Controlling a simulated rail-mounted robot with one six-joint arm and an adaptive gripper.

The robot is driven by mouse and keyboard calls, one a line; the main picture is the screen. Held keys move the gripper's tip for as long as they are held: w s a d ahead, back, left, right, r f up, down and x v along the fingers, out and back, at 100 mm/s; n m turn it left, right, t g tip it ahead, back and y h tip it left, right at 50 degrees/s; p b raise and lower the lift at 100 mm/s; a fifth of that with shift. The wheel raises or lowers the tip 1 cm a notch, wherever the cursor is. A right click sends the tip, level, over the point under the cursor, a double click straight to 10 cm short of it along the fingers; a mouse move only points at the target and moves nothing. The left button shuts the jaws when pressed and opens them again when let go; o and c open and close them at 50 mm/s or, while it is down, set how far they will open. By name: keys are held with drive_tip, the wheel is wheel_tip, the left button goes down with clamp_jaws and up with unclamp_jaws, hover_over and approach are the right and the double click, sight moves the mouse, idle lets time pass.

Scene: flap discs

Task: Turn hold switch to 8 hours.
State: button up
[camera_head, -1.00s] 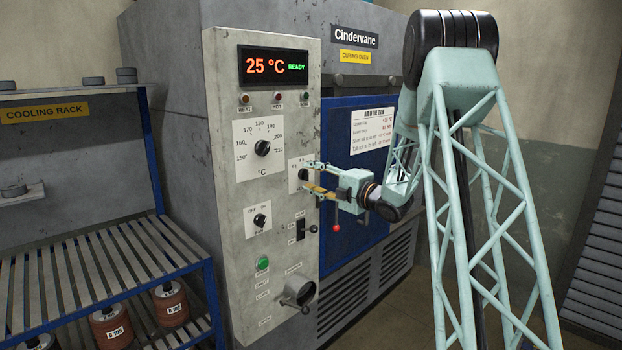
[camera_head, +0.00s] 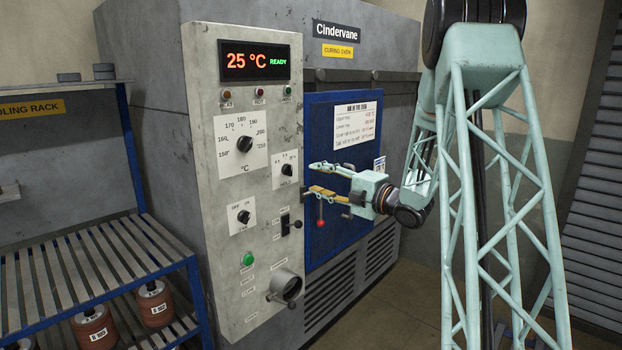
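The hold switch (camera_head: 286,169) is a small black knob on a white plate on the oven's control panel, with a HOLD label under it. Its markings and exact pointer setting are too small to read surely. My gripper (camera_head: 311,178) is just to the right of the switch in the picture, pointing at the panel. Its two fingers are spread apart with nothing between them. The fingertips appear clear of the knob, which is uncovered.
The control panel (camera_head: 206,290) also carries a temperature dial (camera_head: 244,144), a lower knob (camera_head: 243,216), a black lever switch (camera_head: 285,223) and a green button (camera_head: 247,259). The display (camera_head: 254,61) reads 25 °C READY. A slatted rack (camera_head: 60,268) stands at left.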

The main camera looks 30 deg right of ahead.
drive_tip(key=shift+s+d, duration=0.1)
drive_tip(key=shift+s, duration=0.35)
idle(0.5)
drive_tip(key=s+a+r+m+g+h, duration=0.4)
drive_tip(key=s+a+r+m+h, duration=0.25)
drive_tip(key=r+m, duration=0.2)
drive_tip(key=s+a+m+g+h, duration=0.25)
drive_tip(key=s+a+m, duration=0.4)
drive_tip(key=s, duration=0.65)
drive_tip(key=s+a+f+m+g+y, duration=0.1)
drive_tip(key=s+a, duration=0.5)
drive_tip(key=s, duration=0.6)
drive_tip(key=s+a+f+m+g+y, duration=0.1)
drive_tip(key=s+a+f+m+g, duration=0.2)
drive_tip(key=s, duration=1)
drive_tip(key=s+a+f+m+g+y, duration=0.1)
drive_tip(key=s+a+f+m+g, duration=0.1)
drive_tip(key=s+a, duration=0.7)
drive_tip(key=s, duration=0.3)
drive_tip(key=shift+s+a+m+g, duration=0.15)
drive_tip(key=shift+a+m+g, duration=0.15)
drive_tip(key=shift+a+g, duration=0.05)
drive_tip(key=shift+d+f, duration=0.1)
